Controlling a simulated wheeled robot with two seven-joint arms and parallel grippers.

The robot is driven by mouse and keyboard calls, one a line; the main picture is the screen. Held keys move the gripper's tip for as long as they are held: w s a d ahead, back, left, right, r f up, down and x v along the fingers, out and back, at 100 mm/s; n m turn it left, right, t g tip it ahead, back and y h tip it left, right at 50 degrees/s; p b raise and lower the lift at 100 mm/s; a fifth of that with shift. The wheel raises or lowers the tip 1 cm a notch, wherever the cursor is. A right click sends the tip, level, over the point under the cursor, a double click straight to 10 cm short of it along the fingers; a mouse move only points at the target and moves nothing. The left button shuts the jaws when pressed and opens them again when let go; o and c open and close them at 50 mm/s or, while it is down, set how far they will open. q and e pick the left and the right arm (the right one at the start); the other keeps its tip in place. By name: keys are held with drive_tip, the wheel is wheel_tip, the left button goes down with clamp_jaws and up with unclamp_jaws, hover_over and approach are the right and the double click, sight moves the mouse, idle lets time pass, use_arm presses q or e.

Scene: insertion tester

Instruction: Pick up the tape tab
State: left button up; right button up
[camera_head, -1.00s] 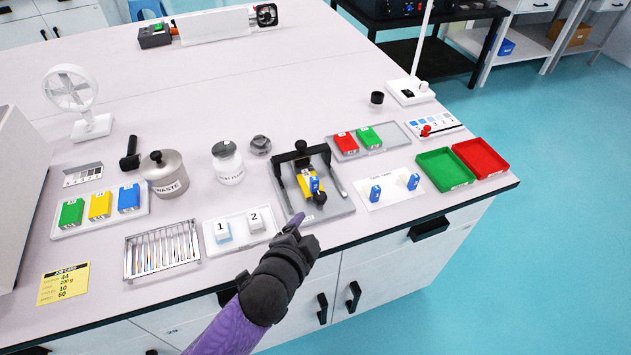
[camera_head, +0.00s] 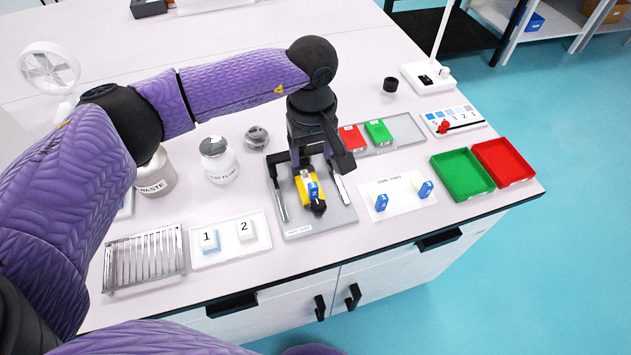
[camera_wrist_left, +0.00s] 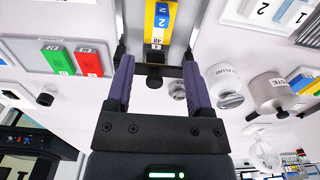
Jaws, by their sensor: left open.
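Two small blue tabs stand on a white card: a left tab (camera_head: 381,202) and a right tab (camera_head: 425,190). Another blue tab (camera_head: 313,190) lies on a yellow block (camera_head: 303,181) in the grey fixture (camera_head: 343,217). In the left wrist view, the blue tab (camera_wrist_left: 161,22) and yellow block (camera_wrist_left: 149,20) show beyond the fingers. My left gripper (camera_head: 322,160) hangs above the back of the fixture, hiding part of its black frame. In the wrist view, the left gripper (camera_wrist_left: 158,68) has its fingers spread with nothing between them. My right gripper is out of view.
Behind the fixture is a grey tray (camera_head: 405,128) with red and green blocks. Green (camera_head: 457,187) and red (camera_head: 500,176) bins stand right. A white tray (camera_head: 208,258) with blocks 1 and 2, a jar (camera_head: 218,162) and a metal rack (camera_head: 143,266) stand left.

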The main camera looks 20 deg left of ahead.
sight(313, 185)
use_arm(q)
drive_tip(key=f, duration=0.2)
drive_tip(key=f+b, duration=0.1)
drive_tip(key=f, duration=0.2)
drive_tip(key=s+f, duration=0.1)
drive_tip(key=f, duration=0.2)
drive_tip(key=shift+d+f+b, duration=0.15)
drive_tip(key=shift+d+b, duration=0.05)
drive_tip(key=shift+b, duration=0.1)
drive_tip(key=shift+w+f, duration=0.1)
drive_tip(key=shift+f, duration=0.25)
drive_tip(key=shift+r, duration=0.1)
drive_tip(key=c, duration=0.3)
clamp_jaws()
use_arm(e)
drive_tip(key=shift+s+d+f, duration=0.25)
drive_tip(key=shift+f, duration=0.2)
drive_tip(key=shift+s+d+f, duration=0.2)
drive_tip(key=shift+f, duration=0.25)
